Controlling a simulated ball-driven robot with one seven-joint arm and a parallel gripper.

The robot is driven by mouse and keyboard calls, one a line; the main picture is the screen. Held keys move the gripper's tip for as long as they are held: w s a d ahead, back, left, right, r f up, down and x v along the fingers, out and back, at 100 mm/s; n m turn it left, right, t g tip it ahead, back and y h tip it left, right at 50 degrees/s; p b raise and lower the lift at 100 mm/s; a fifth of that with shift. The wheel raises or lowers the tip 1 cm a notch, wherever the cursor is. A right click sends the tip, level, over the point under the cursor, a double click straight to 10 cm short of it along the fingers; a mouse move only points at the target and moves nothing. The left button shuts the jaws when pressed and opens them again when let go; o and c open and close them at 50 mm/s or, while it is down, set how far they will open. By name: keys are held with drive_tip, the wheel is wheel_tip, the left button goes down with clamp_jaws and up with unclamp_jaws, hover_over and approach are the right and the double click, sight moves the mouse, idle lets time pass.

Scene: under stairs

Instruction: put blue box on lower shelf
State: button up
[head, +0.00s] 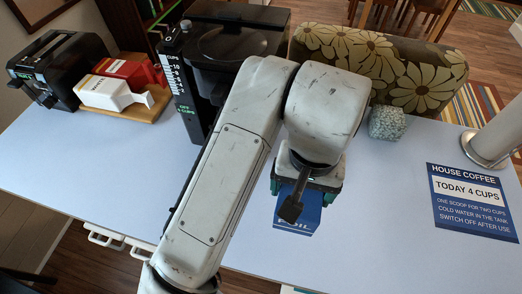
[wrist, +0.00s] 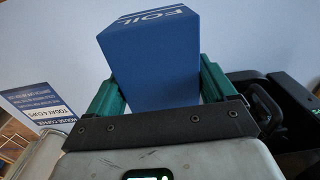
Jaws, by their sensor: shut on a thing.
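The blue box (head: 298,217) is in my gripper (head: 306,188), over the pale blue table in the head view. The arm and wrist hide its upper part there. In the wrist view the blue box (wrist: 152,65) stands between the two green fingers of my gripper (wrist: 160,88), which are shut on its sides. White "FOIL" lettering shows on one face of it. I cannot make out the lower shelf for certain in either view.
The table (head: 385,215) holds a black coffee maker (head: 235,50), a toaster (head: 58,68), white (head: 105,95) and red (head: 130,72) cartons, a floral padded item (head: 380,65) and a speckled grey block (head: 388,123). A coffee sign (head: 472,202) lies right. The front middle-left tabletop is clear.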

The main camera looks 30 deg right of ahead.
drive_tip(key=w+d+f, duration=0.1)
drive_tip(key=w+f, duration=0.2)
drive_tip(key=w, duration=0.1)
drive_tip(key=w+d+f, duration=0.1)
drive_tip(key=w+f, duration=0.3)
drive_tip(key=w+d+f, duration=0.1)
drive_tip(key=w+f, duration=0.2)
drive_tip(key=f, duration=0.1)
drive_tip(key=shift+w+f, duration=0.1)
drive_tip(key=shift+w, duration=0.3)
drive_tip(key=shift+f, duration=0.55)
drive_tip(key=shift+f, duration=0.2)
drive_tip(key=o, duration=1.5)
drive_tip(key=shift+c, duration=0.2)
